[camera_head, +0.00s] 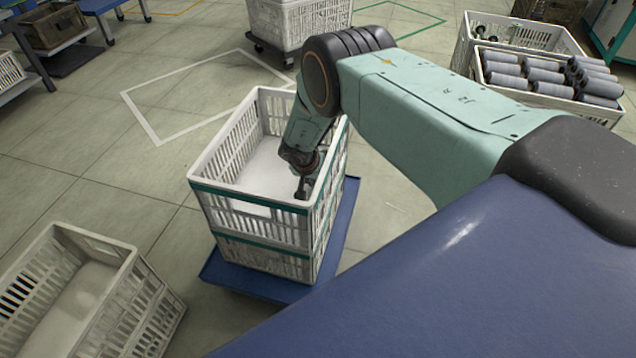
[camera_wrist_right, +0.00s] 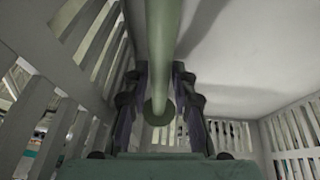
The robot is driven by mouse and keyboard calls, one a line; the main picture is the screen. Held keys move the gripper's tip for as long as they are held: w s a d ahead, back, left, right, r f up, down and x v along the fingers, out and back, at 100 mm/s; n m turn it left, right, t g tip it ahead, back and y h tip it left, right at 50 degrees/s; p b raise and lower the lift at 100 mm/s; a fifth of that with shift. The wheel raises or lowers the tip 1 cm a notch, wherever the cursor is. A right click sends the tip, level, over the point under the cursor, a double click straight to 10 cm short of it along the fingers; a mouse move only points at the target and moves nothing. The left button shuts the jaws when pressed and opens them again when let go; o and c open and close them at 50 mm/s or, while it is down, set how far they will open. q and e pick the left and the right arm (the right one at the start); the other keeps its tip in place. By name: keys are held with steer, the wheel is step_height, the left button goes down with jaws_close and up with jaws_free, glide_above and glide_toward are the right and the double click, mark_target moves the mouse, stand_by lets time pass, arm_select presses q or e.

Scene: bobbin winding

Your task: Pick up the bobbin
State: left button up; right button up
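The bobbin (camera_wrist_right: 163,45), a pale green bar with a round flange at its near end, shows in the right wrist view, running up from between the fingers. My right gripper (camera_wrist_right: 160,78) has one finger on each side of it. The fingers are close to the bar, but I cannot tell whether they press on it. In the head view my right gripper (camera_head: 303,187) points down inside the upper white crate (camera_head: 250,198), near its right wall. The bobbin is not clearly visible there. My left gripper is not in view.
The crate is stacked on another on a blue dolly (camera_head: 262,287). An empty white crate (camera_head: 150,305) stands at lower left. A crate of grey bobbins (camera_head: 545,78) is at upper right. Slatted crate walls (camera_wrist_right: 50,85) surround the gripper closely.

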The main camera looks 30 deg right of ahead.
jaws_close()
step_height(320, 180, up, 28)
steer(key=p, duration=1.2)
steer(key=s+a+r+n+t+y, duration=0.1)
steer(key=s+a+r+n, duration=0.1)
steer(key=a+r+n, duration=0.3)
steer(key=s+a+r+n+t+y, duration=0.1)
steer(key=s+a+r+n, duration=0.15)
steer(key=a, duration=0.45)
arm_select(q)
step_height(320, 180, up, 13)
steer(key=p, duration=0.1)
arm_select(e)
steer(key=s+a+r+n+y, duration=0.1)
steer(key=s+a+r+n, duration=0.1)
steer(key=s, duration=0.4)
steer(key=s+a+r+n+y, duration=0.2)
steer(key=s+a+n, duration=0.2)
steer(key=s+n, duration=0.1)
steer(key=shift+s+r+n, duration=0.25)
steer(key=shift+s+n, duration=0.1)
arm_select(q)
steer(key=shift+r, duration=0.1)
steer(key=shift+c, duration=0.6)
